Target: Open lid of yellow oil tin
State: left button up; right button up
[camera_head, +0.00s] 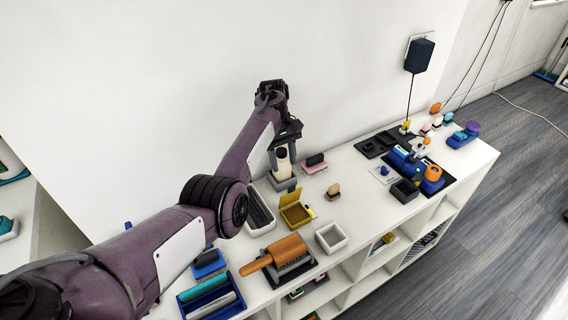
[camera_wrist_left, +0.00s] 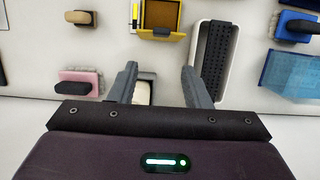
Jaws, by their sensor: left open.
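The yellow oil tin (camera_head: 296,214) stands on the white shelf top, with its lid (camera_head: 291,197) raised upright on the wall side. In the left wrist view the tin (camera_wrist_left: 160,14) is at the top, its brown inside showing and the lid's edge toward me. My left gripper (camera_head: 287,147) is above the shelf near the wall, behind the tin and apart from it. In the left wrist view its two fingers (camera_wrist_left: 159,78) are spread, with nothing gripped. A cream cylinder (camera_head: 283,163) stands below the gripper, partly hidden by a finger in the wrist view. My right gripper is not in view.
A long white tray with a dark insert (camera_head: 259,210) lies left of the tin. A pink-based brush (camera_head: 314,164) and a small wooden brush (camera_head: 333,190) are to the right. An orange-handled brush (camera_head: 280,253) and an empty pale box (camera_head: 331,237) lie in front.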

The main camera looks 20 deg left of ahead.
pick_arm(q)
jog(key=shift+a, duration=0.1)
jog(key=shift+c, duration=1.2)
jog(key=a+m+t+y, duration=0.1)
jog(key=a, duration=0.1)
jog(key=a+m+t+y, duration=0.1)
jog(key=a, duration=0.1)
jog(key=a+m+t+y+b, duration=0.1)
jog(key=y, duration=0.1)
jog(key=shift+w+a+r, duration=0.1)
jog(key=shift+w+a, duration=0.05)
jog(key=shift+a, duration=0.25)
grip_shut()
jog(key=m+t+y+b, duration=0.2)
jog(key=m+t, duration=0.3)
jog(key=m, duration=0.3)
send_over(290, 195)
jog(key=s+a, duration=0.2)
jog(key=s, duration=0.1)
jog(key=s+d+m+t+h, duration=0.2)
jog(key=s+d+m, duration=0.3)
jog(key=s+d, duration=0.3)
jog(key=w+a+f+b, duration=0.1)
jog(key=w+a+f, duration=0.3)
jog(key=w+f, duration=0.2)
jog(key=shift+w+f, duration=0.35)
jog(key=shift+w, duration=0.95)
